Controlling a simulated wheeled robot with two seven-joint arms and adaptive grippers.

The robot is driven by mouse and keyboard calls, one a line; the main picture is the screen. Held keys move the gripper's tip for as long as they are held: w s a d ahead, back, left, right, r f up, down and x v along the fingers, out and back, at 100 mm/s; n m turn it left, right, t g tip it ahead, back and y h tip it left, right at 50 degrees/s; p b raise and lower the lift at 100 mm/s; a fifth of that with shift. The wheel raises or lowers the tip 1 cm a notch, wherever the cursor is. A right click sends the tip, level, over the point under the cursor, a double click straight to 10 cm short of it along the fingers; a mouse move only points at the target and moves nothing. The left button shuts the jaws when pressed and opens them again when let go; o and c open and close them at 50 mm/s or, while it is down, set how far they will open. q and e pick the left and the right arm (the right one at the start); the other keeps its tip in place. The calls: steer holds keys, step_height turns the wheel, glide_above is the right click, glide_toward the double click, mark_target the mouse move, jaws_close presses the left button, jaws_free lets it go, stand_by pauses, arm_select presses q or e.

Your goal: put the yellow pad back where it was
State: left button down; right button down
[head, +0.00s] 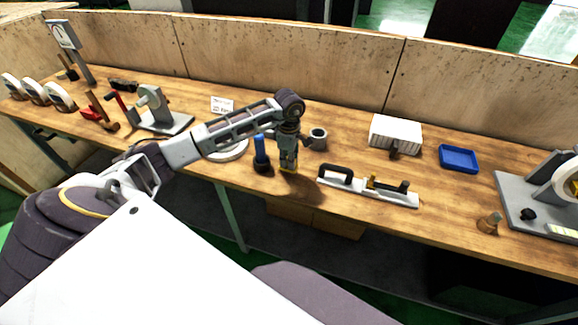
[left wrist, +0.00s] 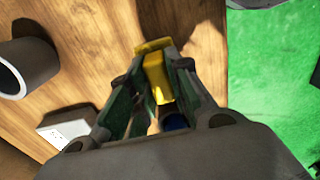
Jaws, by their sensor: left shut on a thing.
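My left gripper (head: 288,164) points down over the middle of the workbench, near its front edge. It is shut on the yellow pad (left wrist: 157,78), which shows between the fingers in the left wrist view. I cannot tell whether the pad touches the bench. A blue-handled tool (head: 260,153) stands just left of the gripper. My right gripper is not in view.
Right of the gripper lies a long grey tool with a black handle (head: 365,187). A grey cup (head: 318,139) stands behind the gripper. Farther right are a white block (head: 396,132), a blue tray (head: 459,158) and a small brass-coloured part (head: 489,223). The wooden bench (head: 430,222) has bare room between them.

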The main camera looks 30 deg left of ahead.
arm_select(q)
steer(key=shift+f+p, duration=0.3)
steer(key=shift+f, duration=1.5)
steer(key=shift+f, duration=0.2)
steer(key=c, duration=1.3)
jaws_free()
steer(key=shift+r, duration=0.15)
steer(key=shift+r+b, duration=1.05)
steer(key=shift+r, duration=4.95)
